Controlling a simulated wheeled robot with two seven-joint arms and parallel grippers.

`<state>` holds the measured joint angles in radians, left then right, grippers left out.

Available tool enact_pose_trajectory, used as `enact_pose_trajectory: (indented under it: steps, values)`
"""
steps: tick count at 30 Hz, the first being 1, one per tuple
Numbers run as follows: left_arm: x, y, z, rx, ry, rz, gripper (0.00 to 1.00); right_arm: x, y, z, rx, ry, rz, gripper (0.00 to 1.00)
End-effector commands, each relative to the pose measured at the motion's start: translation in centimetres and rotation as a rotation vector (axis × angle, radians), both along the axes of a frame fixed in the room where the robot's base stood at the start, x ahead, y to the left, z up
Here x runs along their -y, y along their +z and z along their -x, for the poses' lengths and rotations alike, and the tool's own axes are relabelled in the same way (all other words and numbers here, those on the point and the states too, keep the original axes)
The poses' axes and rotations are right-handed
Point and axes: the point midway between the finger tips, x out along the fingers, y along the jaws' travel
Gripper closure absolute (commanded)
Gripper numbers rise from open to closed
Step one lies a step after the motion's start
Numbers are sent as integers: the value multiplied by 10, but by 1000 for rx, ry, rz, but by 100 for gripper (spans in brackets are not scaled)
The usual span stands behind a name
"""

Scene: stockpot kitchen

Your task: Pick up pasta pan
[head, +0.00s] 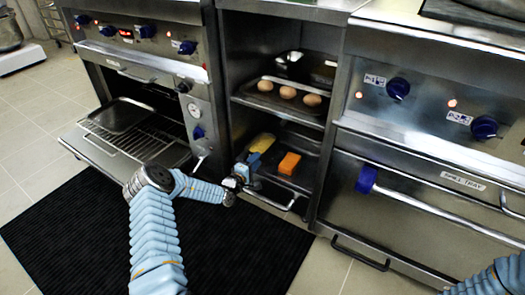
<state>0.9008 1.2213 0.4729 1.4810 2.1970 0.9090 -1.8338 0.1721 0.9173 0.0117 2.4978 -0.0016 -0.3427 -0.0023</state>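No pan clearly marked as the pasta pan shows. The lower shelf of the open cabinet holds a dark tray (271,192) with an orange block (289,163) and a yellow item (262,142) in or behind it; I cannot tell which. My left gripper (241,178) is at the left front of this shelf, close to the tray's edge. It is small and dark here, so its fingers and any contact cannot be made out. Only part of my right arm shows at the bottom right corner; its gripper is out of the picture.
An upper tray (268,101) holds three round brown items. An oven door (117,150) stands open at left with a wire rack. A closed oven with a long handle (430,208) is at right. A black mat (60,235) covers the floor in front.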

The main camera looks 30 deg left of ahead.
Motion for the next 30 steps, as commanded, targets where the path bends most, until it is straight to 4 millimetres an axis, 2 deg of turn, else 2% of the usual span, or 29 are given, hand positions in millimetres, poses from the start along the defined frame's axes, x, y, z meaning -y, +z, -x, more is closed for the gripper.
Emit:
enact_pose_trajectory:
  steps: [3, 8, 11, 15, 30]
  values:
    - [0, 0, -6, 0, 1, 0, 66, 0, -2, 0, -1, 0, -1, 57]
    - [0, 0, -6, -1, 1, 0, 66, 0, -1, 0, 0, 0, -1, 57]
    - [0, 0, -6, -1, 0, 0, 78, 0, -1, 0, 0, 0, -1, 57]
    - [0, 0, -6, -1, 0, 0, 100, 0, -1, 0, 0, 0, -1, 57]
    - [0, 0, -6, -2, 0, 0, 100, 0, -1, 0, 0, 0, -1, 57]
